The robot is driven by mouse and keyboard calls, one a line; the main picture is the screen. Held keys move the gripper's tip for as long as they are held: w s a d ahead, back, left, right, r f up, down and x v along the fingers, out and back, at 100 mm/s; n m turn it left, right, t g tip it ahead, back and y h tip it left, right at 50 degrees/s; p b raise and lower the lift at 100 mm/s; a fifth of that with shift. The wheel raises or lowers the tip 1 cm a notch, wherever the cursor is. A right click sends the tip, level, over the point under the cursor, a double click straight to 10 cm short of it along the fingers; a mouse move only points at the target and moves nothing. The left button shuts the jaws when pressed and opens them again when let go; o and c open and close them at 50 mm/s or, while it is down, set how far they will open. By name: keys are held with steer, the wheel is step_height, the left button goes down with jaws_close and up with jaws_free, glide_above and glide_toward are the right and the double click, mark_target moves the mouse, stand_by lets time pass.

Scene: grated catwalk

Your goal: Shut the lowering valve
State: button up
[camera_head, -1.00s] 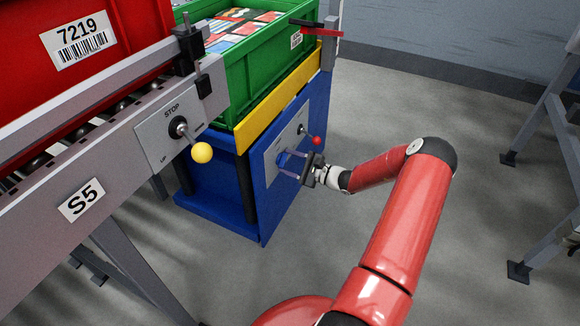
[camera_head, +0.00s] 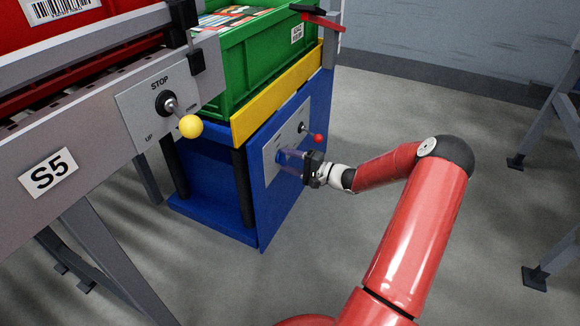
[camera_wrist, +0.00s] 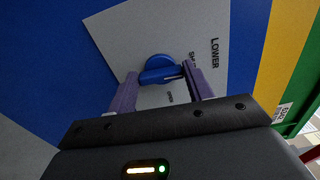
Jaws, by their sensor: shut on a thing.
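The lowering valve is a blue knob (camera_wrist: 158,68) on a grey panel (camera_wrist: 118,38), with the word LOWER and smaller SHUT and OPEN marks beside it in the wrist view. In the head view, the knob (camera_head: 283,157) shows small and partly covered by my fingers. My gripper (camera_wrist: 160,78) has its two purple fingers either side of the knob and is shut on it. The gripper also shows in the head view (camera_head: 290,160), reaching the panel from the right. Which mark the knob points to I cannot tell.
A red-balled lever (camera_head: 318,138) sticks out just above my gripper. A green crate (camera_head: 262,60) of packed items stands on the blue lift (camera_head: 275,195) with a yellow band. At left is a conveyor with a yellow-balled lever (camera_head: 190,126).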

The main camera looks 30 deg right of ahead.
steer(key=shift+n+b, duration=0.3)
steer(key=shift+n, duration=0.2)
steer(key=o, duration=1)
steer(key=v, duration=0.7)
steer(key=shift+s+d+p, duration=0.25)
steer(key=shift+s+p, duration=0.1)
steer(key=shift+a, duration=0.1)
